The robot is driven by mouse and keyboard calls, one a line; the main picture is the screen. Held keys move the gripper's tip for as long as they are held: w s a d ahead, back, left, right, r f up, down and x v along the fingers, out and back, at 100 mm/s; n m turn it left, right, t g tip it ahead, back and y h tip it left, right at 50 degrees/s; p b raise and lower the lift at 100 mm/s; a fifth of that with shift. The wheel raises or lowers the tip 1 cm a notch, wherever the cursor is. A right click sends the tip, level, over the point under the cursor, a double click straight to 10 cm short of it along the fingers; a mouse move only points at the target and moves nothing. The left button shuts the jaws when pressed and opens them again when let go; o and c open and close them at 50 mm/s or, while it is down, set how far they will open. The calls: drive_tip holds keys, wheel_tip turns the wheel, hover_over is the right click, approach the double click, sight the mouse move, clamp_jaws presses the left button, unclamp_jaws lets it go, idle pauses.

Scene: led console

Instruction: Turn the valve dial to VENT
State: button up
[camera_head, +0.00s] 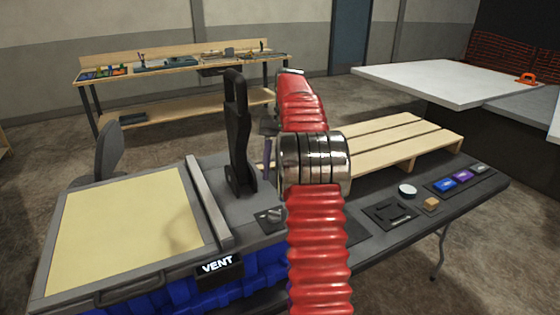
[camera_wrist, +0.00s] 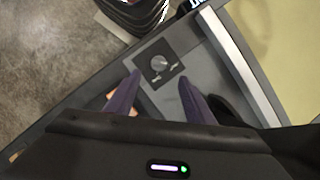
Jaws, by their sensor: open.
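The valve dial (camera_wrist: 159,63) is a small grey round knob on a dark square plate, with small pale marks around it. I cannot read the marks or tell where the knob points. My gripper (camera_wrist: 159,77) is open, its two purple fingers apart on either side of the plate in the picture, with nothing between them; the height gap is hard to judge. In the head view a purple finger (camera_head: 267,158) shows beside my red arm, above the console. The dial plate (camera_head: 270,217) is partly hidden by my arm there. A black sign (camera_head: 217,265) reads VENT in white.
A tall black lever (camera_head: 237,140) stands on the console close left of my arm. Left of it are a grey bar (camera_head: 208,200) and a cream panel (camera_head: 125,225). Right are a round white button (camera_head: 407,190), a tan block (camera_head: 431,203) and a blue button (camera_head: 444,184).

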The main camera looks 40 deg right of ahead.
drive_tip(key=shift+v, duration=1.55)
